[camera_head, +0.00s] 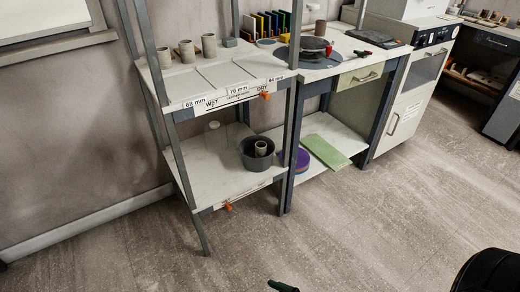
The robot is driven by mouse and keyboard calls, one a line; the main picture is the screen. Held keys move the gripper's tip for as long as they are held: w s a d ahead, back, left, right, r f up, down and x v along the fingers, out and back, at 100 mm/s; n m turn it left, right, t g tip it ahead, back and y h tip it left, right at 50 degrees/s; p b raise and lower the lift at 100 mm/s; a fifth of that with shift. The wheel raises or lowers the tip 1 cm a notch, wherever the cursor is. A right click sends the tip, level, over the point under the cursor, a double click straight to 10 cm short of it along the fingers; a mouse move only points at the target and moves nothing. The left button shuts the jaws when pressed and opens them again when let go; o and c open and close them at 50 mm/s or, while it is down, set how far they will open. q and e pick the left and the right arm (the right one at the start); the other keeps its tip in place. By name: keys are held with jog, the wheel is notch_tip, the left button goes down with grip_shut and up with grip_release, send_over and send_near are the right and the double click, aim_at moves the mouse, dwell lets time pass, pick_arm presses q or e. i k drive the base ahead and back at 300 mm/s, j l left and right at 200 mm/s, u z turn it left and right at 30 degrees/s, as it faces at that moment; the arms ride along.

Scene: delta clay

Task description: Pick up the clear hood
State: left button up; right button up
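I cannot make out the outline of a clear hood for certain. A small pale, knob-like round thing (213,124) shows over the back of the rack's lower shelf (215,165). Whether it belongs to a clear hood I cannot tell. A dark grey round pot (258,155) with a small beige cup (261,148) in it stands on the right of that shelf. Neither of my grippers can be made out. A small dark green piece shows at the bottom edge, too cut off to identify.
The rack's upper shelf (222,75) holds several beige cups at the left and WET and DRY labels. Right of it stands a bench (340,72), with a green board (326,150) and purple disc on its lower shelf. The floor (330,225) in front is clear.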

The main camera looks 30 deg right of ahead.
aim_at(314, 18)
jog(key=z, duration=1.3)
